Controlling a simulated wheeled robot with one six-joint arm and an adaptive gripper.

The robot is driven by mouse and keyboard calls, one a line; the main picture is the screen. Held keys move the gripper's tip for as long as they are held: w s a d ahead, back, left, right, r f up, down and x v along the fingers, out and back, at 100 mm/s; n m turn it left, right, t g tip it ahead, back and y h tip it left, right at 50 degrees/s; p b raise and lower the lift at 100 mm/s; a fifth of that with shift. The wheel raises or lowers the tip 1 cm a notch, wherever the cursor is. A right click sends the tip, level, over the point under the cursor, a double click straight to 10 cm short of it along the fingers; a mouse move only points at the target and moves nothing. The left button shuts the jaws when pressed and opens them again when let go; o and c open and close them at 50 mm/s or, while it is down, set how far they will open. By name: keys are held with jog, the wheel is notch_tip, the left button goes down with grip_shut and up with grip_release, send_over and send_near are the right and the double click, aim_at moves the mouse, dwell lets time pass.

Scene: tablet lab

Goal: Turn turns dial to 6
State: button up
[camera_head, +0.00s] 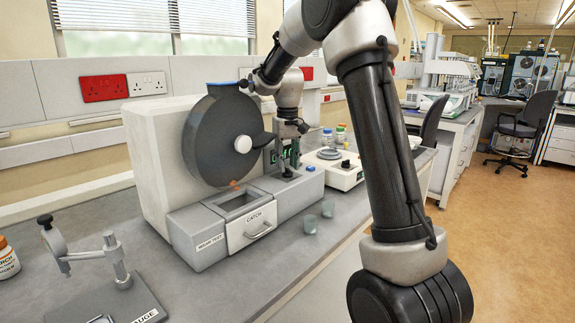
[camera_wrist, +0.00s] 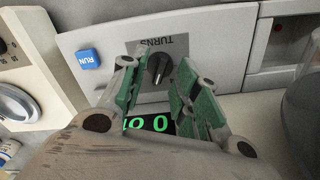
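The black turns dial (camera_wrist: 159,68) sits on a light panel under the label TURNS in the wrist view. It also shows as a small dark knob (camera_head: 287,173) below my gripper in the head view. My gripper (camera_wrist: 157,68) is open, its green-padded fingers apart on either side of the dial in the picture, with gaps showing. Whether the tips are level with the dial or above it I cannot tell. A dark display (camera_wrist: 148,124) with green digits is partly covered by my gripper; a 0 is readable at its right.
A blue RUN button (camera_wrist: 88,59) is beside the dial. The drum machine (camera_head: 160,165) has a dark round drum (camera_head: 215,140) and a CATCH drawer (camera_head: 252,226). Two small glass cups (camera_head: 310,223) and a gauge stand (camera_head: 110,295) are on the bench.

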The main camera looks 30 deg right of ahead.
aim_at(288, 169)
notch_tip(288, 169, up, 11)
dwell(0.3)
jog(key=shift+w, duration=0.1)
jog(key=s+f+t, duration=0.2)
jog(key=s, duration=1.5)
jog(key=s+f+t, duration=0.2)
jog(key=s+f, duration=0.1)
jog(key=s, duration=1.4)
jog(key=shift+a+n, duration=0.3)
jog(key=shift+a, duration=0.1)
